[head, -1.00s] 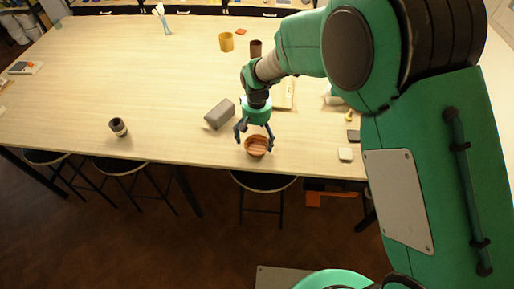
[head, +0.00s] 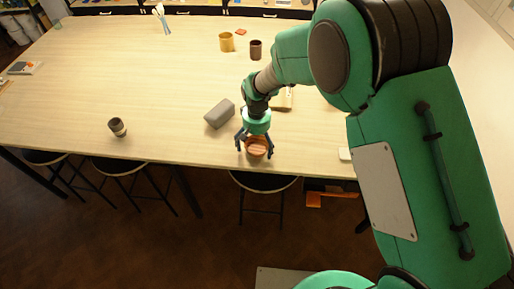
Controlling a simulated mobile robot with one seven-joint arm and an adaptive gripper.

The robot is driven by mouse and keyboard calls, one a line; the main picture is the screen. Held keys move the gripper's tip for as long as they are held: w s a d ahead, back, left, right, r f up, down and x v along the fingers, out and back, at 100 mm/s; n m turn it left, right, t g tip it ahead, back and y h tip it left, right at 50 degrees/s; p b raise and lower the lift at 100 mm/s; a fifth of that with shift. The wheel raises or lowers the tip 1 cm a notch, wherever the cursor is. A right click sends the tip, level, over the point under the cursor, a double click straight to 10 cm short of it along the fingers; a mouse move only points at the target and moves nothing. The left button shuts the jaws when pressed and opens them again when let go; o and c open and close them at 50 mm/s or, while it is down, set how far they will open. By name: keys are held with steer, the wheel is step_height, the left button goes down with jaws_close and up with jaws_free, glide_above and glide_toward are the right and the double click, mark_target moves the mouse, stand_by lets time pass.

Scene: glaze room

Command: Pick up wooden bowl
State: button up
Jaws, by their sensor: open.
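The wooden bowl (head: 257,147) is small and reddish brown. It sits upright on the pale wooden table (head: 160,90) near its front edge. My gripper (head: 256,149) points down over the bowl with its fingers spread. One finger is at the bowl's left side and one at its right side. I cannot tell whether the fingers touch the bowl. The back of the bowl is partly hidden by the gripper.
A grey block (head: 219,113) lies close to the left of my gripper. A dark cup (head: 117,127) stands further left. A yellow mug (head: 226,42) and a brown cup (head: 255,49) stand behind. Stools (head: 265,182) are below the front edge. The table's middle left is clear.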

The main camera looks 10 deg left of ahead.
mark_target(257, 150)
steer(key=c, duration=1.2)
steer(key=shift+r, duration=0.15)
steer(key=shift+c, duration=0.2)
steer(key=shift+r, duration=0.5)
steer(key=shift+s+d+r+p, duration=0.1)
steer(key=shift+s+r+p, duration=0.1)
steer(key=shift+r, duration=0.4)
steer(key=shift+s+d+r+p, duration=0.1)
steer(key=shift+s+r+p, duration=0.05)
steer(key=shift+r, duration=0.45)
steer(key=s+d, duration=0.3)
steer(key=s, duration=0.4)
steer(key=s+d+r+p, duration=0.1)
steer(key=s+d, duration=0.2)
steer(key=s, duration=0.4)
steer(key=shift+r, duration=0.15)
steer(key=shift+d, duration=0.1)
